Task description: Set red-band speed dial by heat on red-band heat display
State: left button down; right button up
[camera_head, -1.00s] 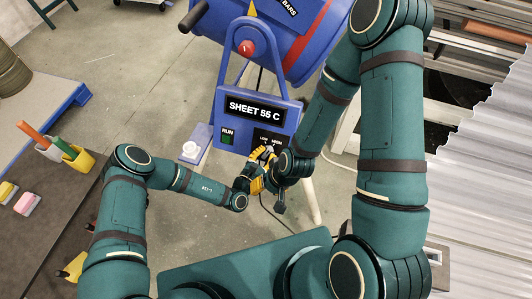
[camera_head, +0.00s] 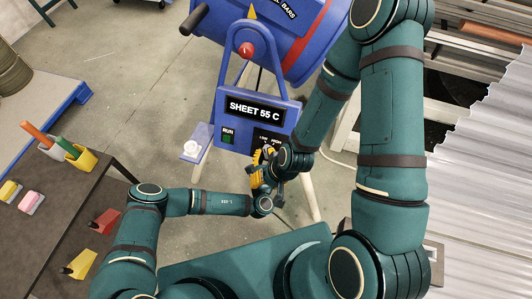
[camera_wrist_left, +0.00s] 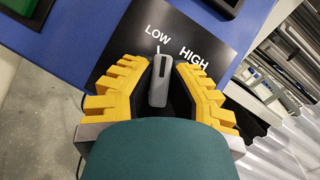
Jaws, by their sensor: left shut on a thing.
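The heat display (camera_head: 254,108) reads "SHEET 55 C" on the blue machine, whose drum carries a red band (camera_head: 308,45). The grey speed dial (camera_wrist_left: 159,82) is on the dark panel below, with LOW and HIGH printed above it. Its pointer end is near LOW in the left wrist view. My left gripper (camera_wrist_left: 161,88) has its yellow fingers on both sides of the dial and is shut on it. In the head view, the left gripper (camera_head: 259,168) is at the panel, partly covering the dial. My right arm reaches down beside it; its fingers cannot be made out.
A green RUN button (camera_head: 227,138) is left of the dial. A red knob (camera_head: 246,49) stands above the display. A small side shelf (camera_head: 197,143) is at the machine's left. A dark table (camera_head: 60,205) with cups and blocks is at the left; corrugated sheet (camera_head: 480,180) is at the right.

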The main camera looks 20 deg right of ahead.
pick_arm(q)
jog(key=shift+n+y+b, duration=0.3)
jog(key=shift+n+y, duration=0.2)
jog(key=shift+n, duration=0.3)
jog(key=shift+r, duration=0.1)
jog(key=c, duration=0.9)
grip_release()
jog(key=shift+w, duration=0.1)
jog(key=shift+c, duration=0.2)
